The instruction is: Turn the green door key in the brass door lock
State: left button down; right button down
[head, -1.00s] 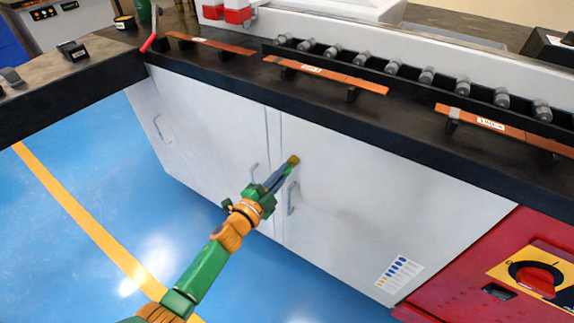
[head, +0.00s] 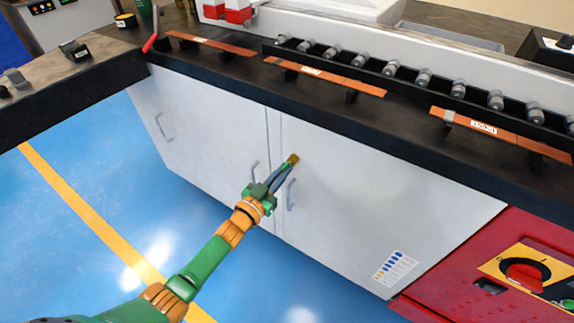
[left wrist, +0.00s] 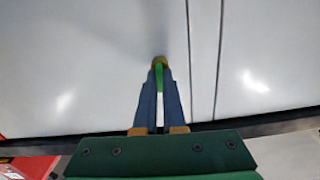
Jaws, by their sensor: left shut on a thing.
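The brass door lock (head: 293,158) sits on the white cabinet door, near its upper left edge. It also shows in the left wrist view (left wrist: 160,61), just beyond my fingertips. The green door key (left wrist: 161,78) is at the lock, between the fingers of my left gripper (left wrist: 160,84). In the head view my left gripper (head: 286,169) reaches up to the lock and is shut on the key. The fingers hide part of the key, and I cannot tell how far it is turned. My right gripper is not in view.
White cabinet doors (head: 360,200) have grey handles; one handle (head: 290,194) is close beside my gripper. A black bench edge (head: 340,120) with copper bars (head: 325,77) runs above. A red panel with a red rotary knob (head: 524,275) stands at right. Blue floor is clear at left.

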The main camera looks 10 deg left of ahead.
pick_arm(q)
jog(key=shift+r+n, duration=0.1)
jog(key=shift+n, duration=0.4)
jog(key=c, duration=1.3)
grip_release()
jog(key=shift+n, duration=0.6)
jog(key=o, duration=0.4)
